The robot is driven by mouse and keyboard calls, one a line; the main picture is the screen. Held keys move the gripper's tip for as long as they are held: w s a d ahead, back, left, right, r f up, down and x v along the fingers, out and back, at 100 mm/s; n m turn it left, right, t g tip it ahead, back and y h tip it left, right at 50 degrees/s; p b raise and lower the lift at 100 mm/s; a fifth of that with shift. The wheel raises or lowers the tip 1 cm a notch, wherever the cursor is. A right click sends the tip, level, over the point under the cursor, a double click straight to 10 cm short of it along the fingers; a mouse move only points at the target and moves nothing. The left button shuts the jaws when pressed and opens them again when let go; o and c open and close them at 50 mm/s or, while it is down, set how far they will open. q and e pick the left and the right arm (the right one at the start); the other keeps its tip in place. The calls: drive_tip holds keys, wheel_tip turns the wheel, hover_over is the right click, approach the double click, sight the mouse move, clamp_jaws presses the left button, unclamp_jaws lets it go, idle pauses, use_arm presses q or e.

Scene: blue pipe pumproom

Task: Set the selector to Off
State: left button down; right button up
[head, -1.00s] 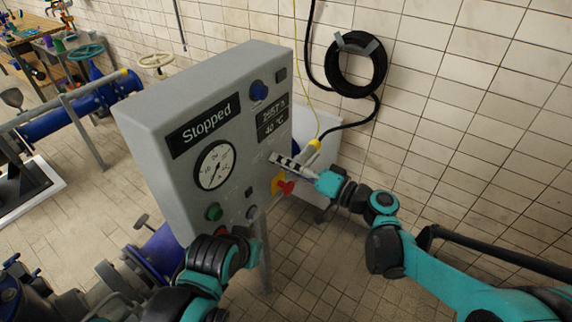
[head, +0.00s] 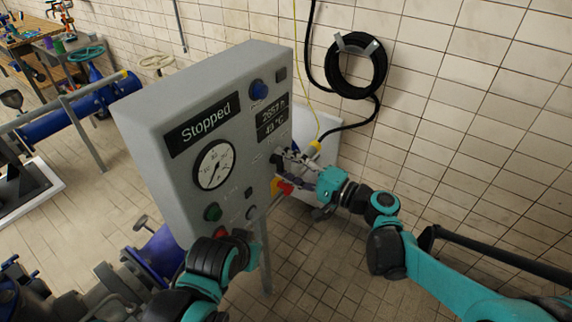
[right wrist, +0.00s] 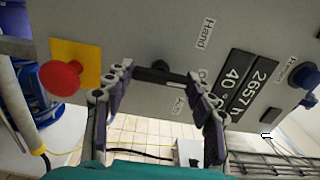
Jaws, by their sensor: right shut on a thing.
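The selector (right wrist: 160,74) is a black knob with a bar handle on the grey control panel (head: 180,110). Labels reading Hand, Off and one partly hidden, apparently Auto, are beside it in the right wrist view. My right gripper (right wrist: 158,82) is at the panel, with a finger at each end of the handle, shut on it. In the head view my right gripper (head: 284,162) covers the selector. I cannot tell exactly which label the handle points to. My left arm ends low in front of the panel; its fingers are hidden.
A red emergency button (right wrist: 60,78) on a yellow plate sits close beside my right gripper. A blue knob (head: 258,90), a round gauge (head: 214,165) and a green button (head: 213,212) are on the panel. A black hose coil (head: 356,65) hangs on the tiled wall.

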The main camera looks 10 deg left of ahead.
idle(0.4)
drive_tip(key=o, duration=1.2)
drive_tip(key=shift+c, duration=0.2)
drive_tip(key=shift+d, duration=0.1)
drive_tip(key=v, duration=1.2)
